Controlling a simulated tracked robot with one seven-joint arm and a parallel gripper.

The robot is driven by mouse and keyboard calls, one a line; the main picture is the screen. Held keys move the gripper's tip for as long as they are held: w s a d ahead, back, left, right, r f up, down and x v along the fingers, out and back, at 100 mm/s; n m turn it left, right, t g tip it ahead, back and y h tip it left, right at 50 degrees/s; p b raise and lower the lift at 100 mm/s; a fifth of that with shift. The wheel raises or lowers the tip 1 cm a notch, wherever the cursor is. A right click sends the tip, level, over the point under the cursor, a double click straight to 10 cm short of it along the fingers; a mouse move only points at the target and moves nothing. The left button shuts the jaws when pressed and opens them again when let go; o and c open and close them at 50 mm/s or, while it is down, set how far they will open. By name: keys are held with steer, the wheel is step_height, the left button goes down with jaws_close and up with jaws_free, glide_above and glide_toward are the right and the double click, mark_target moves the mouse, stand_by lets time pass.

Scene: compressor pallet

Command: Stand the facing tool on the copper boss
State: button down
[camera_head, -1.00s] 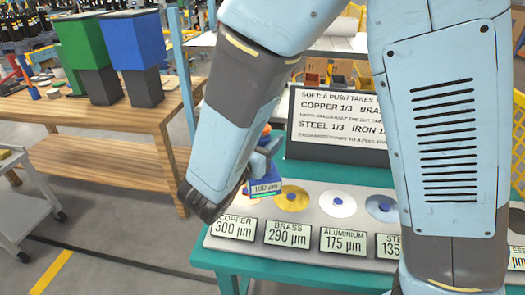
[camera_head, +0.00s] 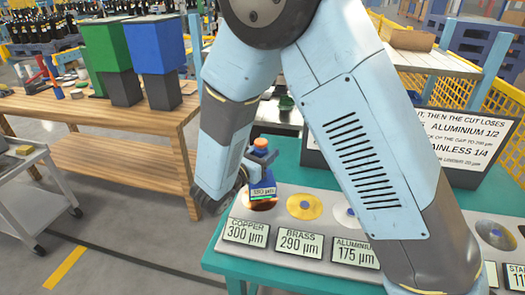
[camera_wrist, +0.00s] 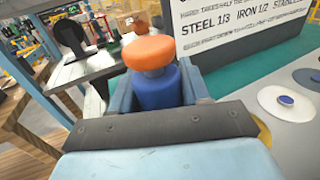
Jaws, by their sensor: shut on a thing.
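The facing tool (camera_head: 262,184) has a blue body, an orange knob on top and a small display on its front that seems to read 180 µm. My gripper (camera_head: 262,161) is shut on it below the knob and holds it roughly upright. The wrist view shows the orange knob (camera_wrist: 149,53) and blue neck between the fingers. The copper boss (camera_head: 270,205) lies behind the COPPER 300 µm sign, mostly hidden by the tool, which is over or very near it. I cannot tell whether the tool's base touches it.
To the right along the grey slab are the brass disc (camera_head: 304,207), a pale disc partly behind my arm, and a steel-coloured disc (camera_head: 495,234). Readout signs line the front edge. A dark text board (camera_head: 425,140) stands behind. A wooden bench (camera_head: 100,150) is at left.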

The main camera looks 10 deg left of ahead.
steer(key=shift+w+a+f, duration=0.15)
steer(key=shift+w+f, duration=0.1)
steer(key=shift+f, duration=1.55)
steer(key=c, duration=0.5)
jaws_free()
steer(key=shift+f, duration=0.1)
steer(key=shift+s, duration=0.15)
steer(key=v, duration=1.2)
